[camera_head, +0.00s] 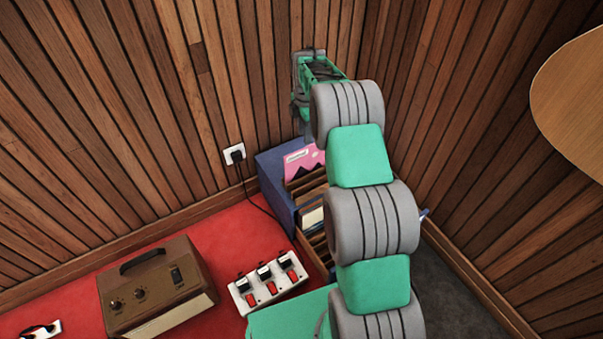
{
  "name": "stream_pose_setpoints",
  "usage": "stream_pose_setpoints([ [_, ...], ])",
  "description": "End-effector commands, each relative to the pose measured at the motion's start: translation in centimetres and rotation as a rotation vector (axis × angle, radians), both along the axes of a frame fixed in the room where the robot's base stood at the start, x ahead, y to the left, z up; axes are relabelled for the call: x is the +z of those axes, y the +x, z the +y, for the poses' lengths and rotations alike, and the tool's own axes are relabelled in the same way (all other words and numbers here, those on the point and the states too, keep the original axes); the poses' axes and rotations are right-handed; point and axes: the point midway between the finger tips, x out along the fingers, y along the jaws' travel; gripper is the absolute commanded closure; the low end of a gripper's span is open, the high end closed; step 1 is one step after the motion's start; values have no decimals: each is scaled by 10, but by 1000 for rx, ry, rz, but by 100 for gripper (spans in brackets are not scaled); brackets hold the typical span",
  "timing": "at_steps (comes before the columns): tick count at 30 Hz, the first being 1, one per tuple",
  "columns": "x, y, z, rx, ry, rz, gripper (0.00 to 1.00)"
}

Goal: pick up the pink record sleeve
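The pink record sleeve (301,164) stands among other sleeves in the back part of a wooden record crate (315,250) in the corner. Its upper part shows, with a dark jagged pattern and a pale label. My arm hides its right side. My gripper (302,112) is at the end of my green and grey arm, above the sleeve in the picture and seemingly apart from it. Its fingers are small and partly hidden, so I cannot see whether they are open or shut.
A dark blue panel or sleeve (274,182) stands along the crate's left side. A brown amplifier (157,286) and a white pedal board (268,283) sit on the red floor to the left. A cable runs from the wall socket (234,154). Wood-panelled walls close in behind and to the right.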

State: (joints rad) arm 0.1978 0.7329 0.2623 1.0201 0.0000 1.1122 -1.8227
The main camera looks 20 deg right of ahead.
Motion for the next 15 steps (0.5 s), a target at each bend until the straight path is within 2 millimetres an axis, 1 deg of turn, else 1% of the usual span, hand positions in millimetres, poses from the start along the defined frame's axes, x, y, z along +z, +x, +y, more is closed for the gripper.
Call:
stream_pose_setpoints([
  [1,-32,6,-6,52,0,4,70],
  [3,-47,10,-10,108,1,11,70],
  [6,-60,11,-13,138,3,16,70],
  [13,-87,10,-14,140,3,15,70],
  [15,-100,9,-14,139,3,17,70],
])
